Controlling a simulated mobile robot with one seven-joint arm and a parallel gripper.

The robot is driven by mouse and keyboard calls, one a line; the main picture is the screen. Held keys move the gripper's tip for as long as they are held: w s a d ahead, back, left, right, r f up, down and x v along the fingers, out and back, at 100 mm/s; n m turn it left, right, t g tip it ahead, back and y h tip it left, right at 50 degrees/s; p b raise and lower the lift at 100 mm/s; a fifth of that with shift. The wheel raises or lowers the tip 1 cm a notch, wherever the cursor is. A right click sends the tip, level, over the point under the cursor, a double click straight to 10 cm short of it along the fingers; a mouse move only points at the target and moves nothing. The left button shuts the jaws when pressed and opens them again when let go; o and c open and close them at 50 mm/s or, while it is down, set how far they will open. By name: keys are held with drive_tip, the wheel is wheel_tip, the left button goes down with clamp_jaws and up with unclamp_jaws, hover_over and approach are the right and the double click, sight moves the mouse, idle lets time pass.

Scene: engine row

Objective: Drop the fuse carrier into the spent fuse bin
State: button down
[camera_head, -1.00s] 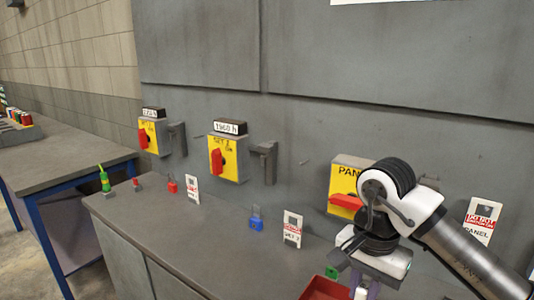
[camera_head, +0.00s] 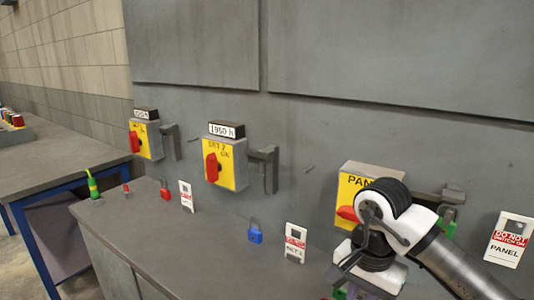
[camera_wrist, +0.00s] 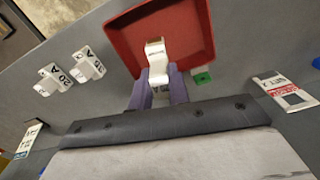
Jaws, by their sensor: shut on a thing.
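The fuse carrier (camera_wrist: 156,60) is white with a tan end. It shows between the purple fingers of my gripper (camera_wrist: 159,86) in the wrist view, and the gripper is shut on it. The spent fuse bin appears to be the red open tray (camera_wrist: 203,35) at the top of the wrist view. In the picture the carrier's far end overlaps the tray's inside, and the fingers lie at its near edge. I cannot tell the height of the carrier above the tray.
Two white fuse pieces (camera_wrist: 88,63) (camera_wrist: 53,79) lie left of the tray. A blue padlock (camera_head: 255,234) and a red padlock (camera_head: 165,190) stand on the bench near yellow switch boxes (camera_head: 225,165).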

drive_tip(key=shift+f, duration=0.7)
drive_tip(key=c, duration=1.3)
unclamp_jaws()
drive_tip(key=shift+o, duration=0.2)
drive_tip(key=shift+r, duration=0.1)
wheel_tip(320, 180, up, 14)
drive_tip(key=b, duration=0.2)
drive_tip(key=shift+f, duration=0.2)
